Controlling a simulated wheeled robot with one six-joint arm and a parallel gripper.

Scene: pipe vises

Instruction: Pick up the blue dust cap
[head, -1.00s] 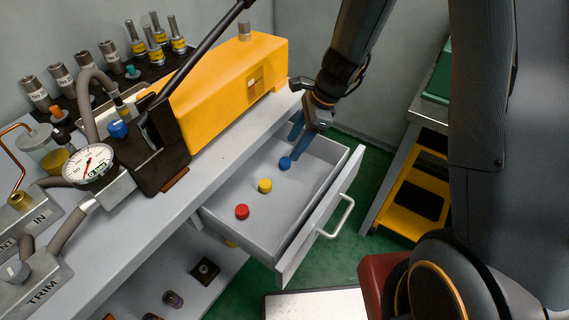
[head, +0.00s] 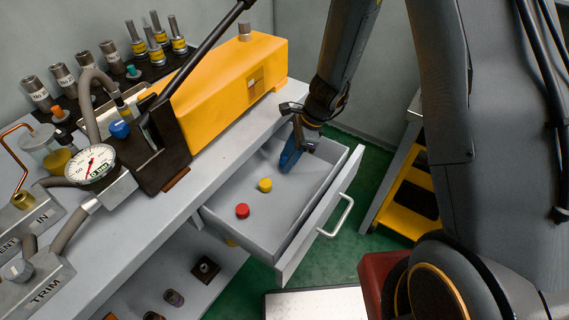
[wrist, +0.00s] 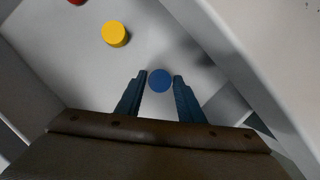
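The blue dust cap (wrist: 160,81) lies in the open drawer, between the tips of my gripper's two fingers in the wrist view. My gripper (wrist: 160,88) is open, with a gap between the cap and each finger. In the head view my gripper (head: 287,163) is down inside the drawer at its far end, and the blue cap is hidden behind it. A yellow cap (head: 265,185) and a red cap (head: 242,211) lie nearer in the same drawer. The yellow cap also shows in the wrist view (wrist: 115,34).
The drawer's front panel (head: 318,222) and its side walls stand close around my gripper. A bench (head: 120,238) with a yellow machine (head: 228,88), a gauge (head: 90,164) and several fittings is on the left. A yellow-shelved cart (head: 407,195) stands on the right.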

